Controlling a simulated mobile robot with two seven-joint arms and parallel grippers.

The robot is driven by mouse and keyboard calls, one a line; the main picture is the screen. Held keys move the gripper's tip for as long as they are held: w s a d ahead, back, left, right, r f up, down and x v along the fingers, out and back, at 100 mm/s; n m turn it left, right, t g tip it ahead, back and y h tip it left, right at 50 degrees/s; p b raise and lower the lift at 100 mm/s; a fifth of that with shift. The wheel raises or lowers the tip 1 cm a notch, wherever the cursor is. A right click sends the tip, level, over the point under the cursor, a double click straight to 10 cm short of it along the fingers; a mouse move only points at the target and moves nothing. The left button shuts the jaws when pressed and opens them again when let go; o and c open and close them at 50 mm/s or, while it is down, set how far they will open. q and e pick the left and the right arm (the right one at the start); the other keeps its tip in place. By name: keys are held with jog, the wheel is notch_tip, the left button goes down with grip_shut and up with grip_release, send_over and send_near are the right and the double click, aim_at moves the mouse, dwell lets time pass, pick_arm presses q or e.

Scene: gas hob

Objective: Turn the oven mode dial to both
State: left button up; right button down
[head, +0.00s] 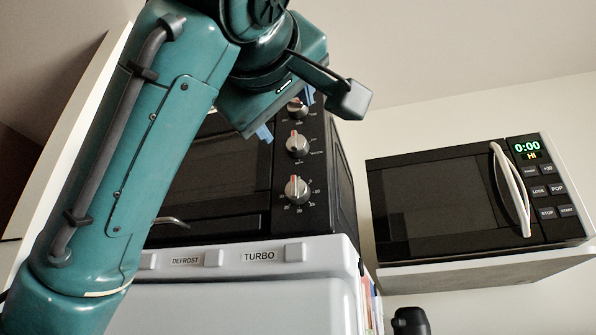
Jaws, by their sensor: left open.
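The black oven (335,175) stands on a white appliance and has a column of three dials on its front panel. The top dial (297,108) is partly hidden by my left gripper. The middle dial (297,145) and the bottom dial (297,190) show fully, each silver with a red mark pointing about upward. The dial labels are too small to read, so I cannot tell which is the mode dial. My left gripper (286,114) is open, with blue fingertips on either side of the top dial in the picture; contact cannot be told. My right gripper is not in view.
The white appliance (250,285) below has buttons marked DEFROST and TURBO. A microwave (450,205) sits on a shelf (480,268) at the right. A dark object (410,321) shows at the bottom. My left arm covers the oven's left side.

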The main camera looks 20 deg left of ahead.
aim_at(295, 141)
pick_arm(q)
jog(key=p+x, duration=0.3)
jog(key=x, duration=0.6)
jog(key=shift+w+p, duration=0.2)
jog(key=shift+p, duration=0.15)
jog(key=shift+w+a, duration=0.1)
jog(key=shift+w, duration=0.25)
jog(key=shift+c, duration=0.2)
jog(key=c, duration=0.9)
